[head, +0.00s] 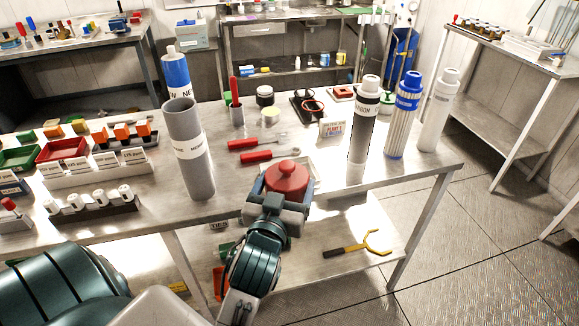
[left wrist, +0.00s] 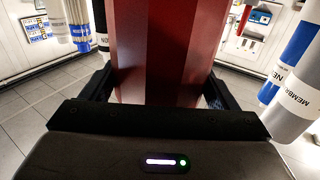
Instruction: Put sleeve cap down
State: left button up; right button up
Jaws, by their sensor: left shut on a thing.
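A red cap with a round knob on top (head: 287,178) is in my left gripper (head: 278,200), at the front edge of the metal table. The left wrist view shows the red cap (left wrist: 165,50) filling the middle, between the two black fingers of the left gripper (left wrist: 160,90). The gripper is shut on it. A pale square tray (head: 303,166) shows partly behind the cap; whether the cap touches it cannot be told. A grey open-topped sleeve (head: 190,150) stands upright left of the gripper. My right gripper is not in view.
Black-banded (head: 364,120), blue-topped (head: 403,115) and white (head: 438,110) cylinders stand at the right of the table. Two red-handled tools (head: 258,143) lie behind the cap. Red and green bins (head: 62,149) and a rack of white parts (head: 95,203) are at left. A yellow tool (head: 360,246) lies on the lower shelf.

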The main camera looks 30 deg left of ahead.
pick_arm(q)
jog(key=w+a+f+p, duration=0.1)
jog(key=w+a, duration=0.1)
jog(key=w, duration=0.2)
jog(key=w+a+f, duration=0.2)
jog(key=w+a, duration=0.1)
jog(key=w, duration=0.1)
jog(key=w+a+f+p, duration=0.1)
jog(key=w+a, duration=0.2)
jog(key=w, duration=0.1)
jog(key=shift+w+f+p, duration=0.3)
jog(key=shift+f, duration=0.2)
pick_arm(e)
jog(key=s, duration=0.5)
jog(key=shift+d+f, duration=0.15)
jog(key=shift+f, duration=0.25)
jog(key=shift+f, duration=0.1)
pick_arm(q)
jog(key=o, duration=1)
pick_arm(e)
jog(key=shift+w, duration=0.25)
